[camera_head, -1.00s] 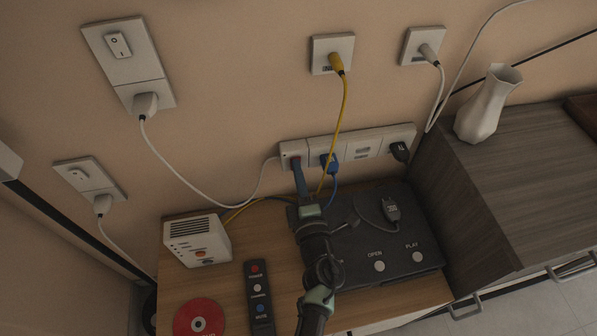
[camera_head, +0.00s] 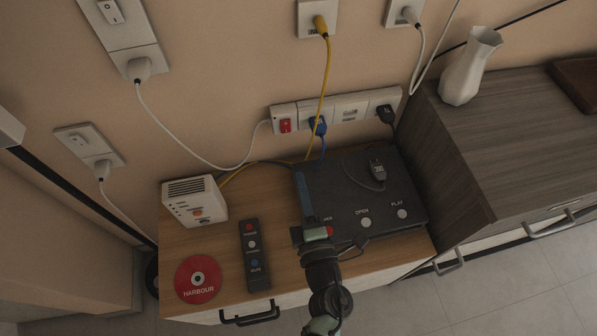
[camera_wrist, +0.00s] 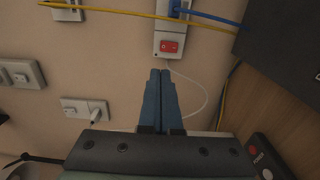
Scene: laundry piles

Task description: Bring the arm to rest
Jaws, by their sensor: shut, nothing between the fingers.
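My gripper (camera_head: 304,190) is in front of the black player box (camera_head: 350,185) in the head view, over its left edge. Its two blue fingers lie together, shut and empty, and also show in the wrist view (camera_wrist: 159,75). My arm comes up from the bottom of the head view. The power strip (camera_head: 335,110) on the wall has a red rocker switch (camera_head: 285,126) at its left end. In the wrist view the red switch (camera_wrist: 168,46) lies beyond the fingertips, apart from them.
A white router (camera_head: 194,201), a dark remote (camera_head: 254,255) and a red disc (camera_head: 198,279) sit on the wooden cabinet. A white vase (camera_head: 468,68) stands on the grey cabinet (camera_head: 510,130) at the right. Yellow, blue and white cables hang along the wall.

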